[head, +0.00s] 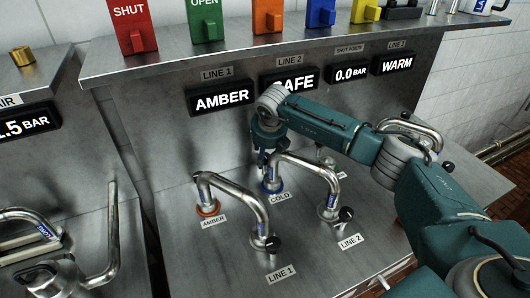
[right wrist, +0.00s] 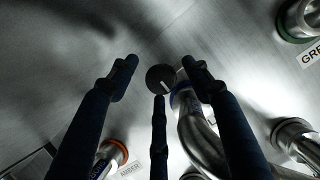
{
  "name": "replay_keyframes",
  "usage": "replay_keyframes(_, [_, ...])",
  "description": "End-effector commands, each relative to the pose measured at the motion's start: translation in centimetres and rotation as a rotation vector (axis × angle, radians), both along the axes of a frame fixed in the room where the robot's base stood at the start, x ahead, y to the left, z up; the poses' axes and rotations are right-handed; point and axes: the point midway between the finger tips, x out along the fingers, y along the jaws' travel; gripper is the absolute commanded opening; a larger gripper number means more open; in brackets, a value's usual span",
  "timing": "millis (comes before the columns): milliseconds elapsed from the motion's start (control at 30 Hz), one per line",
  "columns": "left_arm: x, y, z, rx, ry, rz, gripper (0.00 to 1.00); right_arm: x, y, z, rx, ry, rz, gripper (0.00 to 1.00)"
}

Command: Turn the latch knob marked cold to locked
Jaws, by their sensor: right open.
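The port marked COLD (head: 280,197) has a blue collar (head: 272,186) and stands on the steel slope under the middle of the panel. In the right wrist view a round black knob (right wrist: 157,76) with a white mark lies beside the blue collar (right wrist: 184,92). My right gripper (head: 266,160) is over the COLD port, pointing down. In the right wrist view its open fingers (right wrist: 160,88) stand around the knob, with gaps at the sides; I cannot tell whether any finger touches it. The knob is mostly hidden by my gripper in the head view. My left gripper is out of view.
Bent steel pipes with black end knobs run from the AMBER port (head: 208,209) to LINE 1 (head: 281,273) and from the COLD port to LINE 2 (head: 350,241). Displays AMBER (head: 222,99) and SAFE (head: 290,81) sit behind. More pipes stand at far left.

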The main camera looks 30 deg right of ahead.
Motion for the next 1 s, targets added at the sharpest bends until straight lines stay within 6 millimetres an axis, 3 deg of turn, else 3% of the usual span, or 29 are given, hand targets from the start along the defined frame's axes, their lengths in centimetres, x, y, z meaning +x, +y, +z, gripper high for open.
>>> replay_keyframes(167, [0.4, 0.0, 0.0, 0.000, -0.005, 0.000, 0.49, 0.0, 0.0, 0.0, 0.000, 0.000, 0.001, 0.49])
replay_keyframes(367, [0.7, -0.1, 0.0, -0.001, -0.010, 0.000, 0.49, 0.0, 0.0, 0.0, 0.000, -0.001, 0.000, 0.09])
replay_keyframes(400, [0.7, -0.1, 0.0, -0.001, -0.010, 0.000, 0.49, 0.0, -0.1, 0.1, -0.001, -0.002, 0.000, 0.08])
replay_keyframes(767, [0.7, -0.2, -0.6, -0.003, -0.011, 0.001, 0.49, 0.2, -0.2, 0.1, -0.004, -0.007, -0.052, 0.07])
replay_keyframes(1000, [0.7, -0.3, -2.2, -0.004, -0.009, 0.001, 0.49, 0.4, -0.1, 0.1, -0.001, -0.011, -0.203, 0.07])
